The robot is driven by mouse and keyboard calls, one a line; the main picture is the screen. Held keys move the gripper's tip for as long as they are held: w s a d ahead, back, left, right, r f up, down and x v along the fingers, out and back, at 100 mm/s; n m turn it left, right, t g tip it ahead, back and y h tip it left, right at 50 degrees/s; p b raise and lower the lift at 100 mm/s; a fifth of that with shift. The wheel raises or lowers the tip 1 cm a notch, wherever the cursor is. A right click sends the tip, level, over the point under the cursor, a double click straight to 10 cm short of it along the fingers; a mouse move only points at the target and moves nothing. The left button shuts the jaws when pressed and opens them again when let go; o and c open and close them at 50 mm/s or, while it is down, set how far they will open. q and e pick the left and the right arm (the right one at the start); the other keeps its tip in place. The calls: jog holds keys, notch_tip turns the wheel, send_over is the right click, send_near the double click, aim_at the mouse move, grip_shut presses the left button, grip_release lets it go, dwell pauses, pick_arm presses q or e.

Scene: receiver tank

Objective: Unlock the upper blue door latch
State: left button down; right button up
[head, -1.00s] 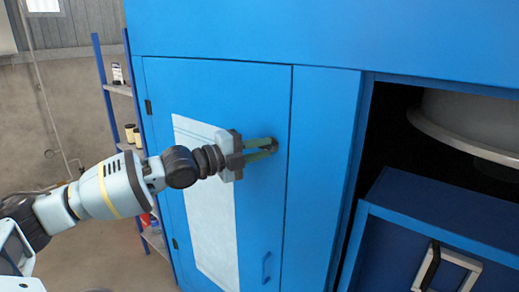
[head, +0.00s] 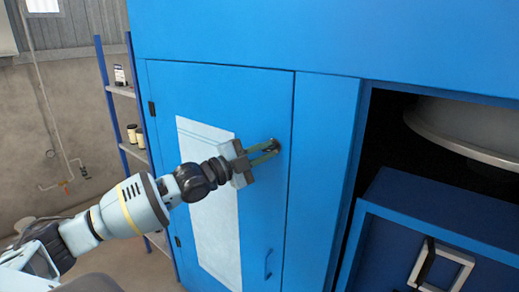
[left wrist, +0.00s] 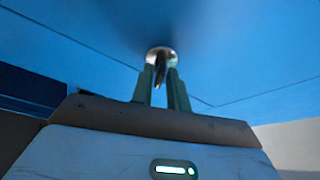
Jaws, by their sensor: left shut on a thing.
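The blue door (head: 258,195) stands closed in the blue cabinet, with a pale panel on its middle. The upper latch, a small dark knob on a round metal plate, is near the door's upper right edge; it shows best in the left wrist view (left wrist: 161,62). My left gripper (head: 272,149) has its green fingers at the latch, shut on it, and hides part of it in the head view. In the left wrist view the fingers (left wrist: 161,88) stand on both sides of the dark knob. My right gripper is not in view.
A shelf rack (head: 122,91) with small containers stands left of the cabinet. At right are a dark opening and a blue drawer box with a metal handle (head: 440,265).

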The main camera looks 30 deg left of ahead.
pick_arm(q)
jog(key=shift+n+t, duration=0.4)
jog(key=shift+n, duration=0.7)
jog(key=shift+d+f+n+t+y+p, duration=0.15)
jog(key=shift+n+t+y, duration=0.7)
jog(key=shift+n, duration=1.7)
jog(key=shift+d+n+t+y+p, duration=0.1)
jog(key=shift+n+t+y, duration=0.25)
jog(key=shift+n+y, duration=1.55)
jog(key=shift+d+f+n+t+y+p, duration=0.15)
jog(key=shift+n+t+y, duration=0.4)
jog(key=shift+n, duration=2.6)
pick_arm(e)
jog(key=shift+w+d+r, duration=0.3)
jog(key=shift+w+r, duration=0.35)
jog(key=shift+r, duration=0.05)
pick_arm(q)
jog(key=shift+a+r+n, duration=0.1)
jog(key=shift+n, duration=0.2)
jog(key=c, duration=1.5)
grip_release()
jog(key=shift+c, duration=0.2)
